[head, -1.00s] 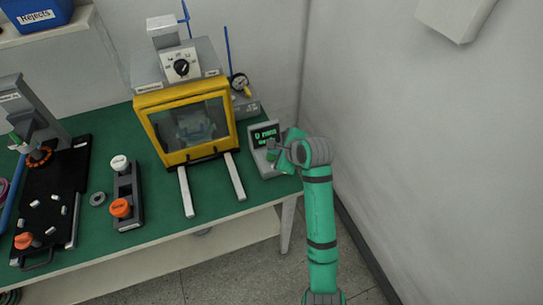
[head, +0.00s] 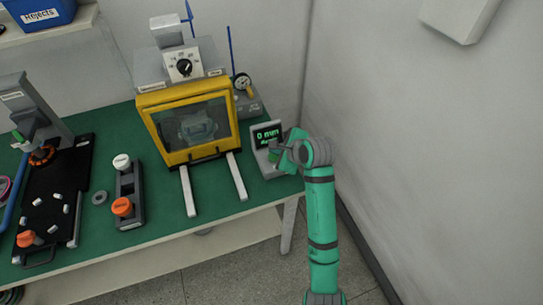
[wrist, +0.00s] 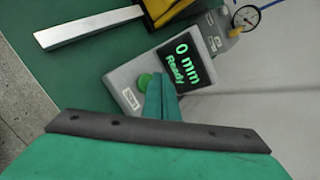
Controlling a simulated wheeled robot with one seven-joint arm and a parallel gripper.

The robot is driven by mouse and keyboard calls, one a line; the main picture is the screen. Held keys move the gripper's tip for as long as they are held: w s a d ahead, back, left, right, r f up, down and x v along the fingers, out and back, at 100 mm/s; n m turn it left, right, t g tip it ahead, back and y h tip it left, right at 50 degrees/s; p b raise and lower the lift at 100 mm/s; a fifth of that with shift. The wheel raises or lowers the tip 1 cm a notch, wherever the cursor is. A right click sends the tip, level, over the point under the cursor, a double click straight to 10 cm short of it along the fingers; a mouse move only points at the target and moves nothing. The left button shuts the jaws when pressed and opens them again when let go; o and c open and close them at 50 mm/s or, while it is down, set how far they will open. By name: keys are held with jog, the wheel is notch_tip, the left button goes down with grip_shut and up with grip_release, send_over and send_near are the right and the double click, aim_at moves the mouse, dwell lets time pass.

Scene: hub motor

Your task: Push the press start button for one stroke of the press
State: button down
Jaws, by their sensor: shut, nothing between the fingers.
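The press control box (wrist: 128,92) is grey and carries a green round start button (wrist: 146,81) and a dark display (wrist: 181,62) reading "0 mm Ready". The box also shows in the head view (head: 258,158), at the table's right end, where my arm hides its button. My gripper (wrist: 166,76) is shut and empty. Its fingers overlap the right side of the button in the wrist view; I cannot tell whether they touch it. The press (head: 181,92) stands left of the box, its yellow-framed window (head: 143,101) closed over a blurred part inside.
Two light rails (head: 237,177) stick out in front of the press. A gauge unit (head: 248,103) stands behind the box. A grey holder (head: 130,190) with an orange knob and a black tray (head: 50,195) lie farther left. The wall is close on the right.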

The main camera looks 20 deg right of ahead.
jog(key=shift+s+d, duration=0.1)
dwell(0.4)
jog(key=shift+a+f, duration=0.1)
jog(key=shift+a, duration=0.1)
jog(key=shift+f, duration=0.25)
jog(key=shift+w, duration=0.2)
